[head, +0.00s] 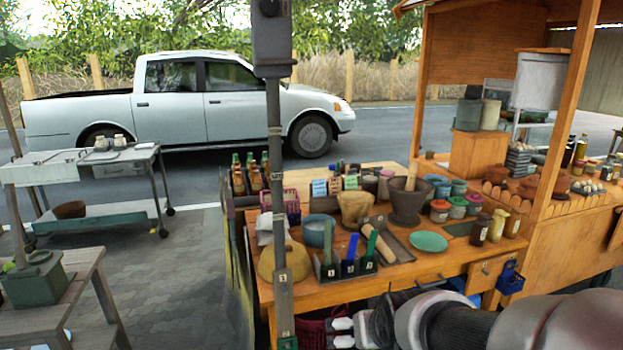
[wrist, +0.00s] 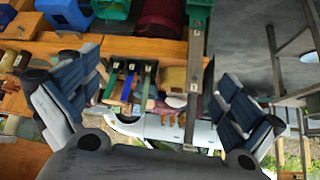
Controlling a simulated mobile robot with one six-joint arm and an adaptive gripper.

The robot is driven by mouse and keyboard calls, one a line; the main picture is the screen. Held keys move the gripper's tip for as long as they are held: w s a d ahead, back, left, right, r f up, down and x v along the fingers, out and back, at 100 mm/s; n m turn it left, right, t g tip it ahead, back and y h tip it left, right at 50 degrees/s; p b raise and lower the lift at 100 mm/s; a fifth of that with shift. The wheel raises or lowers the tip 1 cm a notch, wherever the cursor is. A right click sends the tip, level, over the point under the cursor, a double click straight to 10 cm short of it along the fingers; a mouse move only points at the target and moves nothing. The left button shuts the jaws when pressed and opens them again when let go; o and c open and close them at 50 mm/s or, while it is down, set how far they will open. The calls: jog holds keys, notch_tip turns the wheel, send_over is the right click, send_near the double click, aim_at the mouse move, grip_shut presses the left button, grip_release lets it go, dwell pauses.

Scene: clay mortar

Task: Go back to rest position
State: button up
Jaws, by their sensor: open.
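My gripper (wrist: 160,82) is open in the wrist view. Its two dark-padded fingers stand wide apart and nothing is held between them. In the head view my arm reaches in from the lower right, low in front of the wooden cart counter (head: 430,267). A dark clay mortar (head: 405,208) stands upright on the counter with a wooden pestle (head: 411,176) in it. A lighter brown mortar (head: 355,208) stands to its left. Both are apart from my gripper.
A grey post (head: 274,160) rises at the counter's left side. A holder with coloured handles (head: 348,264), a wooden roller (head: 378,243), a green plate (head: 429,241) and several jars crowd the counter.

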jog(key=s+d+r+g, duration=0.1)
jog(key=s+d+r, duration=0.1)
jog(key=s, duration=0.9)
jog(key=s+d+r+g, duration=0.1)
jog(key=s+r+g, duration=0.1)
jog(key=s, duration=0.9)
jog(key=shift+s+d+m+h, duration=0.3)
jog(key=shift+s+d+m, duration=0.05)
jog(key=shift+s+m, duration=0.05)
